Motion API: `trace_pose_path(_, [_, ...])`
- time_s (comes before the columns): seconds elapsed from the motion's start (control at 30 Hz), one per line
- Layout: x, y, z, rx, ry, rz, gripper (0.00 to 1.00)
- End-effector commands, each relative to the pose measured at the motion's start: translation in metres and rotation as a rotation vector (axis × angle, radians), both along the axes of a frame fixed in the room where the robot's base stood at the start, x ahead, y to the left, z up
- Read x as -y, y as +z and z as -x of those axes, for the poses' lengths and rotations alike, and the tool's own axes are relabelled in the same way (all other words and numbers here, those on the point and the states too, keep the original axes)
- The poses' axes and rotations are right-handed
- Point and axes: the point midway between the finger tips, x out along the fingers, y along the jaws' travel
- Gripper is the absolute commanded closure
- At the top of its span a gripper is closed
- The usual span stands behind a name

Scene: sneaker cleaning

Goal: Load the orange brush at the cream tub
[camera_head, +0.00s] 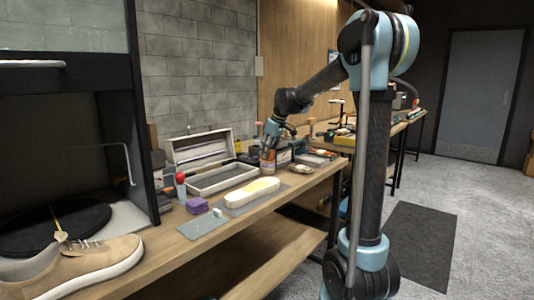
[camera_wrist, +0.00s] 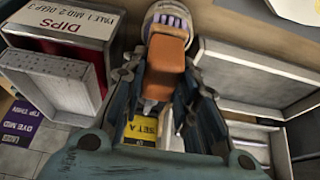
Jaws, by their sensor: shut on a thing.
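My gripper (camera_wrist: 166,82) is shut on the orange brush (camera_wrist: 166,55), whose handle sits between the fingers in the wrist view. Beyond the brush's far end is a round, pale-rimmed thing (camera_wrist: 171,14) with purple and white stripes inside; I cannot tell whether it is the cream tub or the brush's bristles. In the head view my gripper (camera_head: 270,147) is over the back of the workbench, right of the open box, and the brush (camera_head: 268,157) shows small beneath it. I cannot make out a cream tub for certain in the head view.
An open pale box (camera_head: 222,178) stands left of the gripper. A purple block (camera_head: 197,205) and a sneaker (camera_head: 85,265) are further left. A DIPS box (camera_wrist: 60,25) is close on the wrist view's left.

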Motion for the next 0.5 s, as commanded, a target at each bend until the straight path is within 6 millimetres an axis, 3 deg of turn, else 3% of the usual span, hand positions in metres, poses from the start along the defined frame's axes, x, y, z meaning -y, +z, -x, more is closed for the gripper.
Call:
trace_pose_path(0.17, [0.0, 0.002, 0.001, -0.001, 0.0, 0.002, 0.91])
trace_pose_path(0.5, [0.0, 0.024, 0.0, -0.001, 0.0, 0.001, 0.91])
